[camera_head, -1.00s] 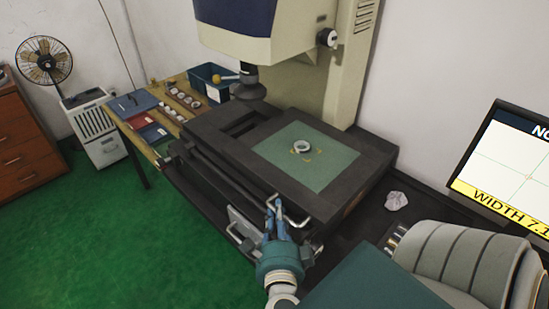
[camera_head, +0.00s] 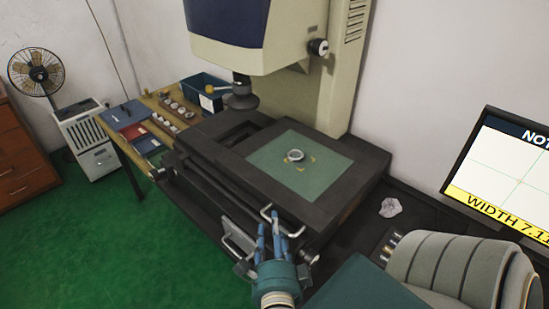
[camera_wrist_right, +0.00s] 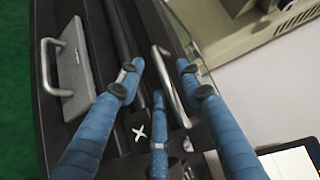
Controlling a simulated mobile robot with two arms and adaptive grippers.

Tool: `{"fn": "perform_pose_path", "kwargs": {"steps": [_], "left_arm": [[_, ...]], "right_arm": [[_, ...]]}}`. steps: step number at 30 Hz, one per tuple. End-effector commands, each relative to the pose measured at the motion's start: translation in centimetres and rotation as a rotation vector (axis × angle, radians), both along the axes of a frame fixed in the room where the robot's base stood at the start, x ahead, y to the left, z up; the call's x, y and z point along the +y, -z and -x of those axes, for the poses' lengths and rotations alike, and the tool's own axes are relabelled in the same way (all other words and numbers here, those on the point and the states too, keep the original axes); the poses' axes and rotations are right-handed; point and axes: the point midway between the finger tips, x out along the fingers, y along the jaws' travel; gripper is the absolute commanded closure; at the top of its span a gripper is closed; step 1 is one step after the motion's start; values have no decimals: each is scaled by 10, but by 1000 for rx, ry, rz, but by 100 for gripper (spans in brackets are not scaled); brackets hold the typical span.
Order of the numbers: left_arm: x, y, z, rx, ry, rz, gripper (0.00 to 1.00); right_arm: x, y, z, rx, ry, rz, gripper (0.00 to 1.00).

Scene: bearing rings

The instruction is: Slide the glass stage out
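The green glass stage (camera_head: 268,158) lies in the dark table of the measuring machine, with a small metal ring (camera_head: 295,155) on it. A silver bar handle (camera_head: 290,232) is on the front of the stage. My right gripper (camera_head: 269,226) has its blue fingers at this handle. In the right wrist view, the fingers of the gripper (camera_wrist_right: 160,75) are spread apart, with the handle (camera_wrist_right: 172,90) running between the left and right fingers. They do not look closed on it. My left gripper is not in view.
A second handle on a grey plate (camera_wrist_right: 72,68) is left of my fingers. The machine head (camera_head: 255,35) hangs above the back of the stage. A crumpled paper (camera_head: 390,207) and a monitor (camera_head: 505,165) are to the right. Green floor (camera_head: 130,245) is open to the left.

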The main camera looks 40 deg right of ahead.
Motion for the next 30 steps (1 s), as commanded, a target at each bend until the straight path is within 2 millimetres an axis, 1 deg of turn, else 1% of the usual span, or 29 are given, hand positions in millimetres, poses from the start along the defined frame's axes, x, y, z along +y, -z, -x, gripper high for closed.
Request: {"fn": "perform_pose_path", "kwargs": {"steps": [1, 6, 9, 13, 19, 30], "left_arm": [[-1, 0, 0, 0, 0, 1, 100], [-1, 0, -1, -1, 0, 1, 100], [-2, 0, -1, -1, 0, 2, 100], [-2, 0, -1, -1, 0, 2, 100], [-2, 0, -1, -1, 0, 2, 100], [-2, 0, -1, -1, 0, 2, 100]], "right_arm": [[7, 0, 10, 6, 0, -2, 64], [31, -5, 38, 6, 0, -2, 64], [43, -8, 53, 5, 0, -2, 64], [55, -12, 67, 3, 0, -1, 64], [62, -14, 76, 0, 1, 0, 64], [62, -14, 76, 0, 1, 0, 64]]}}
